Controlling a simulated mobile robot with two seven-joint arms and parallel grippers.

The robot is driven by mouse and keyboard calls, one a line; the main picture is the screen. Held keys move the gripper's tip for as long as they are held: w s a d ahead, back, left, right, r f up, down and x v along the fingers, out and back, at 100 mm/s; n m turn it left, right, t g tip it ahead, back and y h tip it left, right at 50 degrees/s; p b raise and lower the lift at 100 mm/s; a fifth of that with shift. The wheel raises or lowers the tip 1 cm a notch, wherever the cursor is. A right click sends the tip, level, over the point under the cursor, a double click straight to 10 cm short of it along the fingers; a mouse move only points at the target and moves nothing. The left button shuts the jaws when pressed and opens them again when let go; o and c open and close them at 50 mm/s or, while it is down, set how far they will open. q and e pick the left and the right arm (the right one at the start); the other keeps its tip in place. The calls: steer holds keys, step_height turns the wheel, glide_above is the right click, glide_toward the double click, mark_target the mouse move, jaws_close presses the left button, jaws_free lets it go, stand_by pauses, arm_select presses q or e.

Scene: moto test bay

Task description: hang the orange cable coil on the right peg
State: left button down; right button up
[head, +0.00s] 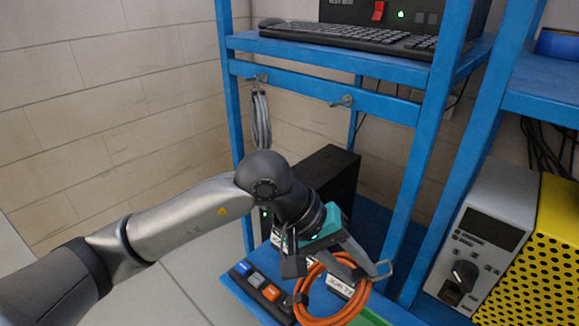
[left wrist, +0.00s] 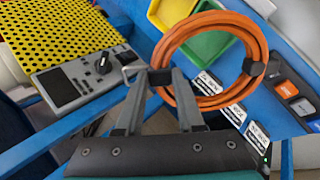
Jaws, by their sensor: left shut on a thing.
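The orange cable coil (head: 333,319) shows low in the middle of the head view. It also shows in the left wrist view (left wrist: 177,56) as a round loop with dark ties. My left gripper (left wrist: 160,79) is shut on the coil at one side of its loop; in the head view the left gripper (head: 345,268) is well below the pegs. The right peg (head: 346,101) sticks out of the blue crossbar and is bare. The left peg (head: 262,78) carries a grey cable coil (head: 261,120). My right gripper is not in view.
A blue shelf (head: 340,54) with a keyboard (head: 350,38) is above the pegs. A black box (head: 328,178) stands behind the gripper. A grey instrument (head: 487,235) and a yellow perforated case (head: 548,240) stand at right. Below are a green bin (left wrist: 205,50) and labelled cards.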

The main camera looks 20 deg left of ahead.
arm_select(q)
steer(key=w+a+r+n+t+h+b, duration=0.1)
steer(key=w+a+r+n+t+h, duration=0.2)
steer(key=a+r+t, duration=0.5)
steer(key=w+a+r+n+t, duration=0.35)
steer(key=a+r, duration=0.25)
steer(key=r, duration=0.3)
steer(key=w+a+p+x, duration=0.1)
steer(key=p+x, duration=0.1)
steer(key=x, duration=0.4)
steer(key=shift+w+r+n+t+p, duration=0.25)
steer(key=shift+w+n+t+p, duration=0.05)
steer(key=shift+n+t, duration=0.15)
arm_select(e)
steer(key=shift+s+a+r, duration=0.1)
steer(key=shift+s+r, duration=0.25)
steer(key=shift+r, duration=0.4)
arm_select(q)
steer(key=shift+w+d+f+b, duration=0.2)
steer(key=shift+f+b, duration=0.1)
steer(key=shift+b, duration=0.55)
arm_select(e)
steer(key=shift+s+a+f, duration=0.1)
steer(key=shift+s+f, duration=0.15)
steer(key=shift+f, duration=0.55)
